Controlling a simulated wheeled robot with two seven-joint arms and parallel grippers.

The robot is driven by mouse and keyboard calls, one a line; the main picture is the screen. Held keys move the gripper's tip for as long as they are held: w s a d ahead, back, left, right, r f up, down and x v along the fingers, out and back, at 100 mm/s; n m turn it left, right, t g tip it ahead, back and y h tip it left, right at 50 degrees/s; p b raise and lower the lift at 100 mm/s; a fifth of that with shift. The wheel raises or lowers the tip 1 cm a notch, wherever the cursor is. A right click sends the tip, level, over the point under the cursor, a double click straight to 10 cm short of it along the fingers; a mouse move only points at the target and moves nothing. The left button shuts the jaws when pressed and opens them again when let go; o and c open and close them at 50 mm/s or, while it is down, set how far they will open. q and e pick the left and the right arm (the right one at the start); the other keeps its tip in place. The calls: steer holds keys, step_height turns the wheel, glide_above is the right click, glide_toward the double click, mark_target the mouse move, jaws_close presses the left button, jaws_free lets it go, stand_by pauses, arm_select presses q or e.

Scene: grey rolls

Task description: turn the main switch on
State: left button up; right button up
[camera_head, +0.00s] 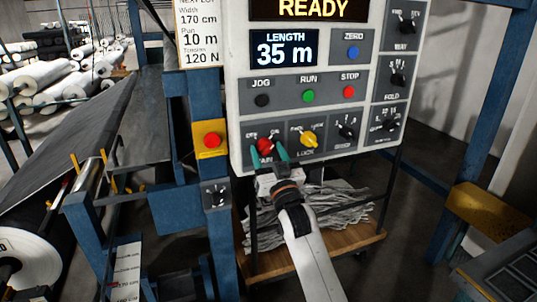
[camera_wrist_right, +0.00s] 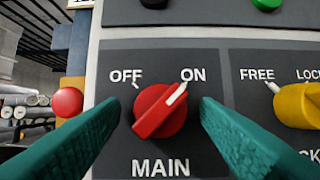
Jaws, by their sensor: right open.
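The red MAIN switch knob (camera_wrist_right: 158,113) is on the grey panel plate, with OFF printed at its upper left and ON at its upper right. Its white pointer mark aims up and right at ON. It also shows small in the head view (camera_head: 265,145). My right gripper (camera_wrist_right: 161,106) is open, with one teal finger on each side of the knob and a visible gap to it on both sides. In the head view the right gripper (camera_head: 267,149) is at the panel's lower left. My left gripper is not in view.
A yellow LOCK knob (camera_head: 308,138) sits just right of the MAIN switch. JOG, green RUN (camera_head: 308,96) and red STOP (camera_head: 349,92) buttons are above. A red button on a yellow box (camera_head: 211,140) is to the left. The display (camera_head: 284,50) reads LENGTH 35 m, with READY above it.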

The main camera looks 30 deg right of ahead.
steer(key=b+v, duration=0.2)
steer(key=v, duration=1)
steer(key=shift+b, duration=0.4)
